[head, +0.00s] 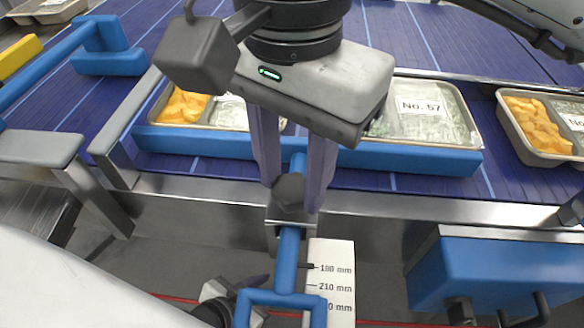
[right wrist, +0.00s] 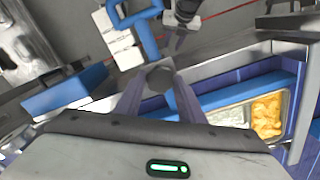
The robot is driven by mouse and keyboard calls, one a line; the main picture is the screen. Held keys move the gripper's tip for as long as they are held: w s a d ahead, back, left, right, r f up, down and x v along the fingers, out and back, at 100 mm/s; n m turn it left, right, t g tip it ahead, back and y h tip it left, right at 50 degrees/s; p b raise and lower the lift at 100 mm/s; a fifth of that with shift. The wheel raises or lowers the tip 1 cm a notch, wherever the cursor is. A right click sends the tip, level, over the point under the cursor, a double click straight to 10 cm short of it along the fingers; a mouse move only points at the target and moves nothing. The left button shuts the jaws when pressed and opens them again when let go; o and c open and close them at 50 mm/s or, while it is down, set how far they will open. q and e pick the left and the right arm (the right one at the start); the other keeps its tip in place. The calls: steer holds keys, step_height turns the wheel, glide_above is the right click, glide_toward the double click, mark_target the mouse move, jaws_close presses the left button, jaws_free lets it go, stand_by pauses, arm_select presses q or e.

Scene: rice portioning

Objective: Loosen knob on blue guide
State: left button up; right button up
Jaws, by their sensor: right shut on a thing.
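The blue guide is a long blue bar (head: 410,160) along the conveyor's near edge, with a blue rod (head: 289,250) running toward me to a square blue handle (head: 285,300). A dark grey faceted knob (head: 289,192) sits on the rod's clamp. My right gripper (head: 293,198) points down, its two fingers shut on the knob's sides. In the right wrist view the knob (right wrist: 159,78) is between the fingertips. What seems to be my left gripper (head: 235,300) is low beside the handle, mostly hidden; its jaws are unclear.
A white scale plate (head: 333,285) marked in mm lies right of the rod. Trays with orange food and labelled lids, one reading No. 57 (head: 430,112), stand on the purple conveyor (head: 440,40). A blue box (head: 490,270) is at the lower right.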

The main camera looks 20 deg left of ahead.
mark_target(292, 188)
steer(key=o, duration=1)
steer(key=shift+o, duration=0.2)
steer(key=shift+r, duration=0.1)
step_height(292, 188, up, 10)
steer(key=p, duration=0.1)
steer(key=shift+p, duration=0.3)
